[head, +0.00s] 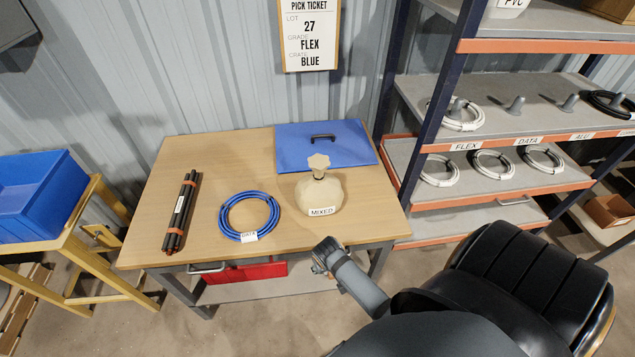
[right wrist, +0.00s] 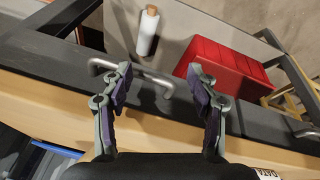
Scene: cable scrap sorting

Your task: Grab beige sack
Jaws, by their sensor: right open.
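The beige sack (head: 318,192) stands upright on the wooden table, near its right side. Its neck is tied and flares out at the top, and a white label at its base reads MIXED. My right gripper (head: 322,256) is at the table's front edge, in front of the sack and apart from it. In the right wrist view the gripper (right wrist: 160,88) is open with nothing between its fingers, over the table's front edge and a metal handle (right wrist: 132,72). The sack is not visible in that view. My left gripper is not in view.
A blue cable coil (head: 222,222) tagged DATA lies left of the sack, with dark bundled rods (head: 181,212) further left. A blue lid (head: 290,148) with a black handle lies behind the sack. A shelf rack (head: 425,120) stands at right. A red box (right wrist: 215,68) is below the tabletop.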

